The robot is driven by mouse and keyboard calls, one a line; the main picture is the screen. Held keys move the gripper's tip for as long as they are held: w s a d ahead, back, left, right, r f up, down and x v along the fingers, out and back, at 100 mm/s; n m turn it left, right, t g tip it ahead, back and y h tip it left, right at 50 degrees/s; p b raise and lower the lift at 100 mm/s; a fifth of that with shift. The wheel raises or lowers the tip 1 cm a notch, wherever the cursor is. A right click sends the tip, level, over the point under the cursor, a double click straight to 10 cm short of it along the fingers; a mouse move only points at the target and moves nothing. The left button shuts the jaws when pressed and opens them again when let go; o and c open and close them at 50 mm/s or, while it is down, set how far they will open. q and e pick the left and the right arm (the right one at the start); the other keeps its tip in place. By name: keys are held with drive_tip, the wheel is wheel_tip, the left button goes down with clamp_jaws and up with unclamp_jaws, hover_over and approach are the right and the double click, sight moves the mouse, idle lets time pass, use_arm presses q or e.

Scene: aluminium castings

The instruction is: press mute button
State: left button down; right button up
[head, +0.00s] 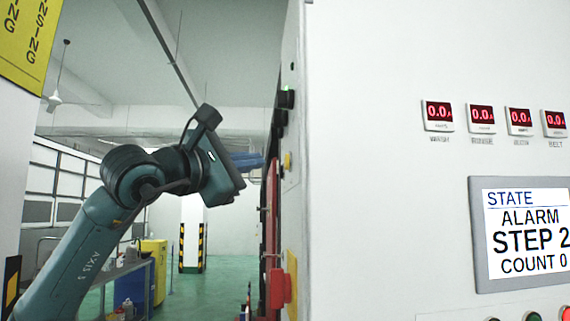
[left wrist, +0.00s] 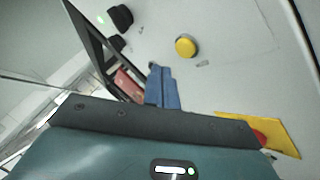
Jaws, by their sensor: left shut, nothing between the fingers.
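A round yellow button (head: 287,161) is on the narrow side face of the white machine cabinet; it also shows in the left wrist view (left wrist: 186,46), with a small label beside it too small to read. I cannot tell from lettering whether it is the mute button. My left gripper (head: 258,161) has blue fingers, shut and empty, pointing at the side face just left of the yellow button. In the left wrist view the shut fingers (left wrist: 160,72) are below and left of the button, apart from it in the picture. My right gripper is not in view.
The cabinet front carries a display (head: 528,230) reading "ALARM STEP 2" and red number readouts (head: 438,115). Black knobs (left wrist: 120,18) sit beyond the yellow button. A yellow plate (left wrist: 284,136) with a red button is lower on the side face. A cart (head: 125,285) stands behind my arm.

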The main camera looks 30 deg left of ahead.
use_arm(q)
drive_tip(key=s+a, duration=0.1)
drive_tip(key=a, duration=0.1)
drive_tip(key=shift+s+a, duration=0.3)
drive_tip(key=shift+s, duration=0.05)
idle(0.7)
